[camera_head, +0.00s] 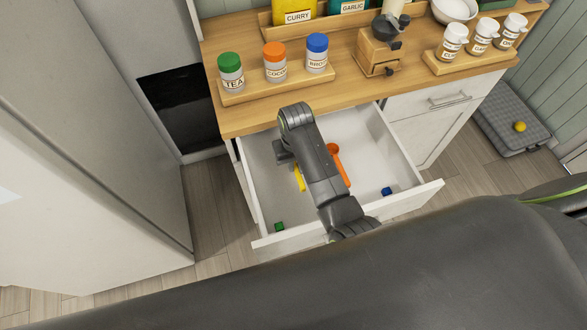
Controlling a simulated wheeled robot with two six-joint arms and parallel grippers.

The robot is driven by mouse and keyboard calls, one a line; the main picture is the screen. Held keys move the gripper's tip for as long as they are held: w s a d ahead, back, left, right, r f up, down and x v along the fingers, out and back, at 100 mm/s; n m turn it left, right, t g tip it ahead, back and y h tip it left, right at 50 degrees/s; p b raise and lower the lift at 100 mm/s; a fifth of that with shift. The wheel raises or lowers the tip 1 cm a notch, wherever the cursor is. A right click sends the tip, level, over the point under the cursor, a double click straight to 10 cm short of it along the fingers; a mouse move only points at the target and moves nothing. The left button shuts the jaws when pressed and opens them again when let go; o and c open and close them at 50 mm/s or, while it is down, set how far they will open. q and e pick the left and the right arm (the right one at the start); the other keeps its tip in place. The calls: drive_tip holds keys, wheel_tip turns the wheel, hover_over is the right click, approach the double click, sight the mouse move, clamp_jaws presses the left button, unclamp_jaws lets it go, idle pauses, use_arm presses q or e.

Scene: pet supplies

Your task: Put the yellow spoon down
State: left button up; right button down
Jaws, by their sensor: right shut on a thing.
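The yellow spoon (300,179) is inside the open white drawer (262,185), left of the middle. My right gripper (295,164) is over the drawer, shut on the spoon's upper end. My own arm hides part of the gripper and perhaps part of the spoon. I cannot tell whether the spoon touches the drawer floor. My left gripper is not in view.
An orange spoon (342,171) lies in the drawer, partly behind my arm. A green block (279,226) is near the drawer's front left and a blue block (387,191) at its right. Jars line the wooden counter (345,85) above.

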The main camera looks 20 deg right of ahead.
wheel_tip(320, 180, down, 5)
drive_tip(key=shift+r, duration=0.1)
drive_tip(key=shift+p, duration=0.45)
drive_tip(key=shift+f, duration=0.5)
drive_tip(key=c, duration=1.4)
unclamp_jaws()
drive_tip(key=shift+c, duration=0.2)
